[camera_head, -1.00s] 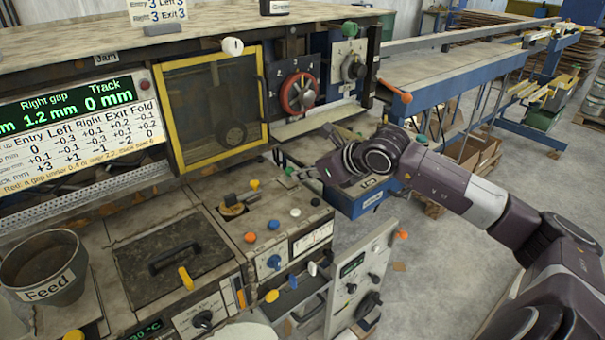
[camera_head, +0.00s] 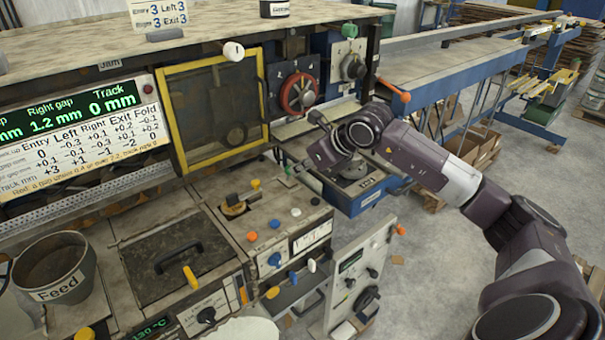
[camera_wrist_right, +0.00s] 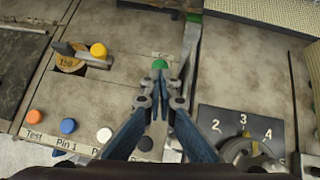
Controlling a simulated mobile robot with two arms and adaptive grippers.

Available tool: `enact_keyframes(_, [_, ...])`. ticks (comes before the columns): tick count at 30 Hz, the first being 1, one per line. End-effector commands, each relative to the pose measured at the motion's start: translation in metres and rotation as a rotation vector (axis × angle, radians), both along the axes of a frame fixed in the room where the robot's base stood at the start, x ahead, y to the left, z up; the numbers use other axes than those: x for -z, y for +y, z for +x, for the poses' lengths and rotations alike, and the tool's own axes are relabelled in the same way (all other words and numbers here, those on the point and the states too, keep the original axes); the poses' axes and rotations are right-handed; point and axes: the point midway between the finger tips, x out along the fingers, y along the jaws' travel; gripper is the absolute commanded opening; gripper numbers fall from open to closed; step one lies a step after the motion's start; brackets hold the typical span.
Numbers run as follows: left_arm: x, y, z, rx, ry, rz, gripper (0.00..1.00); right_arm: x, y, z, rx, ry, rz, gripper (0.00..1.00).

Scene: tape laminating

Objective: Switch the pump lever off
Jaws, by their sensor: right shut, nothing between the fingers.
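No label reading "pump" is legible, so I cannot tell which control is the pump lever. My right gripper (camera_wrist_right: 160,100) is shut and empty above the machine's worktop, pointing at a green knob (camera_wrist_right: 160,64) just beyond its fingertips; touching or apart is unclear. In the head view the right gripper (camera_head: 290,166) is over the right edge of the control panel. A lever with a yellow knob (camera_wrist_right: 98,49) stands beside a brass dial marked 150 (camera_wrist_right: 70,65); it shows in the head view too (camera_head: 255,184). My left gripper is out of view.
Orange (camera_wrist_right: 35,116), blue (camera_wrist_right: 68,126), white (camera_wrist_right: 103,135) and black (camera_wrist_right: 145,143) knobs line the panel's front edge. A numbered rotary dial (camera_wrist_right: 243,145) lies right of the fingers. A yellow-framed window (camera_head: 212,110) and a red handwheel (camera_head: 298,93) stand behind.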

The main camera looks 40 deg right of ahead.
Motion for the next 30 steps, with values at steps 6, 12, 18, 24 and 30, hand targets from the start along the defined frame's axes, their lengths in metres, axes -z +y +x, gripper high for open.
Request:
enact_keyframes(6, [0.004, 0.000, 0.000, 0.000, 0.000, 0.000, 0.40, -0.003, 0.001, 0.008, 0.001, -0.002, 0.001, 0.00])
enact_keyframes(12, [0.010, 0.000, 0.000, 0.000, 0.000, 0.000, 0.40, -0.006, 0.001, 0.015, 0.000, -0.002, 0.000, 0.00])
enact_keyframes(18, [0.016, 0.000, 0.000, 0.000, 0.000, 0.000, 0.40, -0.008, 0.002, 0.022, 0.000, -0.003, 0.001, 0.00])
enact_keyframes(24, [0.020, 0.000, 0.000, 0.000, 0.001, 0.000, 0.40, -0.010, 0.002, 0.028, 0.000, -0.002, 0.000, 0.00])
enact_keyframes(30, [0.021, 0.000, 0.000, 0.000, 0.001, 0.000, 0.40, -0.011, 0.002, 0.031, 0.000, -0.001, 0.000, 0.00])
